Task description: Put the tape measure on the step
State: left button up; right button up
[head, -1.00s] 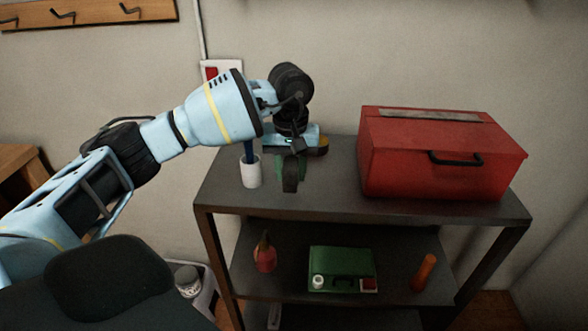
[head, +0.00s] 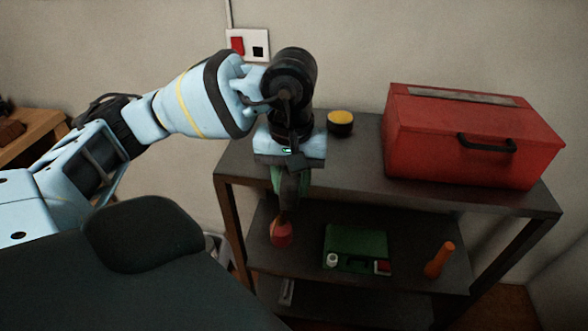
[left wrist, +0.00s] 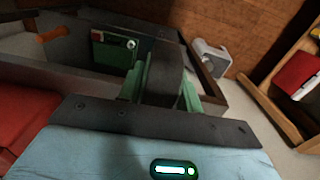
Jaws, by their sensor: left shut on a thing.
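My left gripper (head: 289,196) points down at the front edge of the shelf unit's top. It is shut on a dark, rounded thing, taken to be the tape measure (left wrist: 163,78), which sits between the green fingers in the left wrist view. In the head view the fingers and wrist mostly hide it. A low whitish thing (left wrist: 210,58), possibly the step, stands on the floor beside the shelf unit; I cannot tell for sure. Only a sliver of it shows in the head view, behind my body. My right gripper is not in view.
The shelf unit's top (head: 360,170) carries a red toolbox (head: 470,135) and a yellow-topped round thing (head: 340,123). Below lie a green case (head: 355,243), an orange cylinder (head: 440,260) and a reddish pear-shaped thing (head: 281,235). A wooden bench (head: 30,140) is at left.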

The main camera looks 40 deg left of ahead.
pick_arm(q)
jog(key=s+d+f+m, duration=0.4)
jog(key=d+f+m, duration=0.2)
jog(key=d+f, duration=0.1)
jog(key=shift+d+f+m, duration=0.25)
jog(key=shift+f+m, duration=0.05)
jog(key=shift+f, duration=0.05)
